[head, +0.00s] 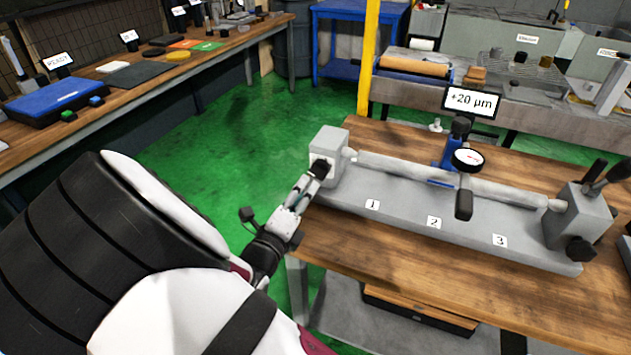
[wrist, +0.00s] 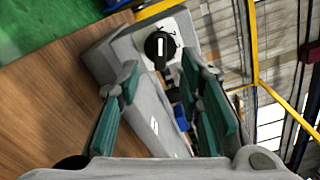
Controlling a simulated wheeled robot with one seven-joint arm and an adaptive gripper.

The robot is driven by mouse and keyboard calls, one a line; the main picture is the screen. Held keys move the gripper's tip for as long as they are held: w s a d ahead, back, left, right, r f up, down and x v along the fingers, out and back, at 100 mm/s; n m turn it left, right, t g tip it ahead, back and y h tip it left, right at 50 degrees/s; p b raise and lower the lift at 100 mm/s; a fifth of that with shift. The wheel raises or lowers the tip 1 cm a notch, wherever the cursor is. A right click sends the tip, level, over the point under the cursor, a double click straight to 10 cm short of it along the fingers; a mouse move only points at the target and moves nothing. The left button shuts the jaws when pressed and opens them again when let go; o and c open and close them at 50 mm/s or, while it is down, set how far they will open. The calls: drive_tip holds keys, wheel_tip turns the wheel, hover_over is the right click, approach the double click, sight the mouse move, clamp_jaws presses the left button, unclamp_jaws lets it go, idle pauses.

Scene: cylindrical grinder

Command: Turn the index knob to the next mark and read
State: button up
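The index knob (wrist: 160,48) is black and round with a white pointer line, on a pale face of the left headstock (head: 335,155). A mark beside it is too small to read. My gripper (wrist: 160,72) is open, its two green-padded fingers spread with the knob ahead between their tips. Contact cannot be told. In the head view my gripper (head: 312,182) reaches the headstock's left side and partly covers the knob. A grey shaft (head: 400,167) lies between the headstock and right end block. A dial gauge (head: 468,159) stands at the shaft, and the display (head: 470,101) reads +20 µm.
The grey bed (head: 400,212) carries labels 1 (head: 373,204), 2 (head: 434,222) and 3 (head: 500,240). It stands on a wooden table (head: 400,270). The right end block (head: 580,215) has a black knob and levers. Green floor lies open to the left, before another bench (head: 150,85).

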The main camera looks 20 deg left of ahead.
sight(315, 176)
drive_tip(key=w+b, duration=0.2)
drive_tip(key=w, duration=0.4)
drive_tip(key=shift+b, duration=0.3)
clamp_jaws()
